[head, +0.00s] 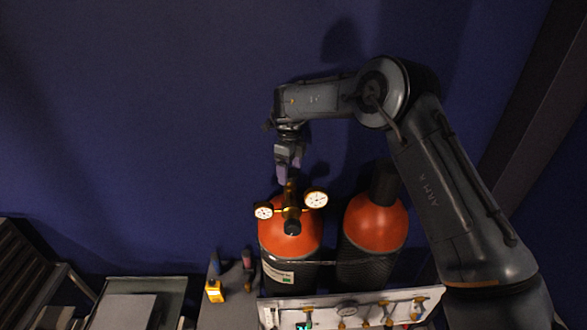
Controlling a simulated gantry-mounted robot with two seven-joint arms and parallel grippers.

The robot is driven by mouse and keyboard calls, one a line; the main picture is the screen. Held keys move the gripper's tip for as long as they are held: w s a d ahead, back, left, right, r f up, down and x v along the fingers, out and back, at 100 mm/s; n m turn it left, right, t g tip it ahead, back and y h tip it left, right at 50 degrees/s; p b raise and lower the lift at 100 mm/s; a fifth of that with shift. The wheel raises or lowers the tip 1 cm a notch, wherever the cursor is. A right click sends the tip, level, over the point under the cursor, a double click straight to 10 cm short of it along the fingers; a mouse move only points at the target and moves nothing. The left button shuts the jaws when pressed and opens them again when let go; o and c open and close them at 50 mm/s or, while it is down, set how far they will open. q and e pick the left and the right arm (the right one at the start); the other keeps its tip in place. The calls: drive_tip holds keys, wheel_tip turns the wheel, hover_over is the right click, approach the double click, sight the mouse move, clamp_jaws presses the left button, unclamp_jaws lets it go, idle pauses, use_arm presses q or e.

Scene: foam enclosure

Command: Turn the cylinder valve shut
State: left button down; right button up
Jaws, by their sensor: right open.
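A gas cylinder (287,246) with an orange top and dark body stands at centre. A brass valve and regulator (291,210) with two round white-faced gauges sits on top of it, and a dark round knob (292,227) faces the camera. My right gripper (284,172) points down from above and behind the valve, close to its top. Its jaws are open. Whether it touches the valve I cannot tell. My left gripper is not in view.
A second orange-topped cylinder (374,224) with a dark cap stands to the right. A white panel (350,309) with fittings stands in front of both. A yellow bottle (214,291) and small items stand at left. A grey tray (160,285) lies farther left.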

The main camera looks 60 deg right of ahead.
drive_tip(key=c, duration=1.1)
drive_tip(key=shift+o, duration=0.2)
